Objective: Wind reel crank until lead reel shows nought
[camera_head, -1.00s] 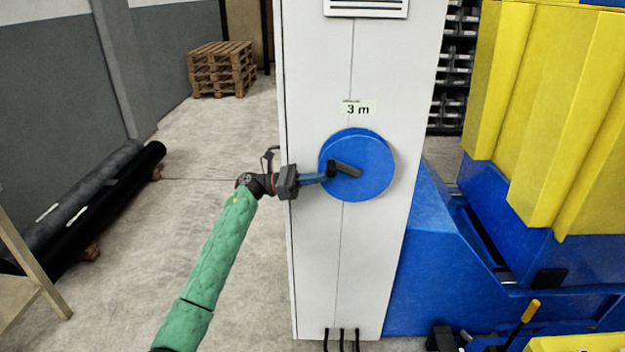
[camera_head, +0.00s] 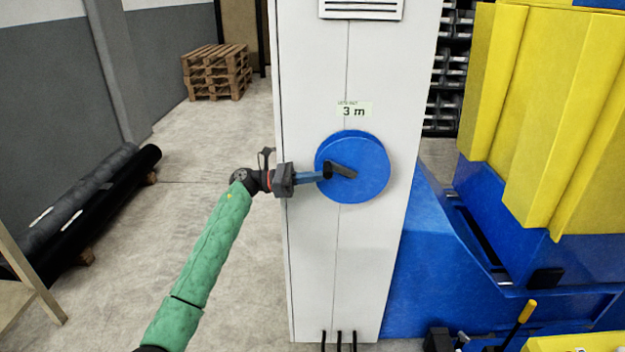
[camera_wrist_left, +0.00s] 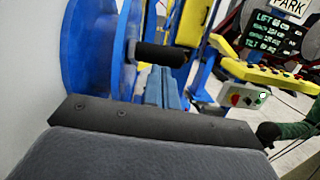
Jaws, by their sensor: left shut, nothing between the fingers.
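The blue lead reel (camera_head: 365,185) is on the face of a tall white cabinet. Its dark crank (camera_head: 342,170) points left from the hub, and the label (camera_head: 354,110) above reads 3 m. My left gripper (camera_head: 322,176) is shut and empty, with its blue fingertips at the crank's outer end. In the left wrist view the dark crank handle (camera_wrist_left: 160,55) is just beyond the shut blue fingers (camera_wrist_left: 162,88), beside the reel (camera_wrist_left: 85,50); whether they touch is unclear. My right gripper is not in the head view.
The white cabinet (camera_head: 310,260) has cables at its foot. A blue and yellow machine (camera_head: 530,130) stands close on the right. Dark rolls (camera_head: 80,205) lie on the floor at left, and wooden pallets (camera_head: 216,72) are stacked behind. A display panel (camera_wrist_left: 275,40) shows in the wrist view.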

